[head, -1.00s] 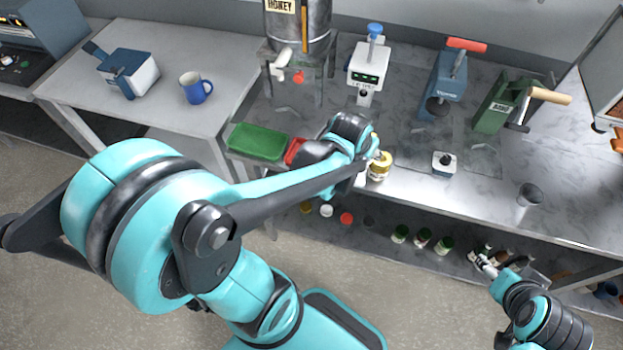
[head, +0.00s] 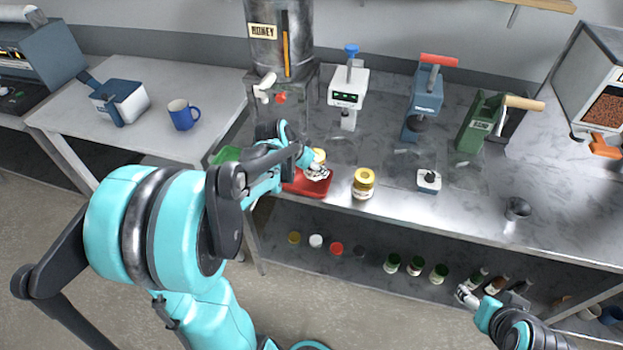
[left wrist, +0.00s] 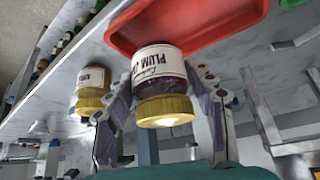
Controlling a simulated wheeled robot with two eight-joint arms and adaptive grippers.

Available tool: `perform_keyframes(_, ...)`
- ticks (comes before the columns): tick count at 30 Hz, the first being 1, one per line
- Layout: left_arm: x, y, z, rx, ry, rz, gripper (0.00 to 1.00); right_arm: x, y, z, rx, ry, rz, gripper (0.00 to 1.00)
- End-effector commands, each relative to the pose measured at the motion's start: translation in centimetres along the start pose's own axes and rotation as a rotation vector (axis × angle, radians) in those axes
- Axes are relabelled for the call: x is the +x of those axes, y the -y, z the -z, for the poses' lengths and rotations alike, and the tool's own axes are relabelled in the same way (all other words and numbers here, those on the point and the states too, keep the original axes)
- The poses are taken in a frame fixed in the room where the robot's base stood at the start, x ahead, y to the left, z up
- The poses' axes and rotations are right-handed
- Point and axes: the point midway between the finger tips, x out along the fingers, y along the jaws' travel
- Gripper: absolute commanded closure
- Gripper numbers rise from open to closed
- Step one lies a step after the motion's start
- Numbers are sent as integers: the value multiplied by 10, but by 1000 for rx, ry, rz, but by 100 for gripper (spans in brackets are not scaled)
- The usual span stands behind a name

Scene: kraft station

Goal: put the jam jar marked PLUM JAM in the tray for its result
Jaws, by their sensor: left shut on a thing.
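The jar marked PLUM JAM (left wrist: 158,75), dark with a white label and yellow lid, is between the fingers of my left gripper (left wrist: 165,110) in the left wrist view. My left gripper (head: 318,172) is shut on it. In the head view the jar's yellow lid (head: 319,155) shows over the red tray (head: 308,187); the gripper hides most of the jar. The red tray also shows behind the jar in the left wrist view (left wrist: 225,20). I cannot tell if the jar touches the tray. The green tray (head: 228,154) is partly hidden by my arm. My right gripper (head: 467,295) is low at right, too small to read.
A second yellow-lidded jar (head: 363,184) stands on the counter right of the red tray. Behind stand the honey tank (head: 280,40), a white device with a display (head: 348,92) and a blue press (head: 424,105). A small scale-like device (head: 429,181) is further right.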

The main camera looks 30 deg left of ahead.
Motion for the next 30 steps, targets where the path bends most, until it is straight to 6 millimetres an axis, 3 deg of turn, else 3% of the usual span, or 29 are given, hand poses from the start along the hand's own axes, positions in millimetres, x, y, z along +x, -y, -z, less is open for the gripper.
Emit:
perform_keyframes(5, 10, 4, -6, 0, 0, 0, 89, 5, 0, -3, 0, 0, 0, 32)
perform_keyframes(11, 35, 4, -22, 0, 0, 0, 89, 16, 0, -12, 0, 0, 0, 32)
perform_keyframes(22, 38, 3, -24, -1, 0, 0, 89, 18, 0, -13, 0, 0, 0, 32)
perform_keyframes(23, 38, 3, -25, 0, 1, 0, 43, 18, 0, -13, 0, 0, 0, 32)
perform_keyframes(24, 38, 3, -24, 0, 1, 0, 33, 17, 0, -12, 0, 0, 0, 32)
perform_keyframes(25, 38, 3, -24, 0, 1, 0, 25, 17, 0, -12, 0, 0, 0, 32)
perform_keyframes(30, 37, 3, -24, 0, 1, 0, 25, 17, 0, -12, 0, 0, 0, 32)
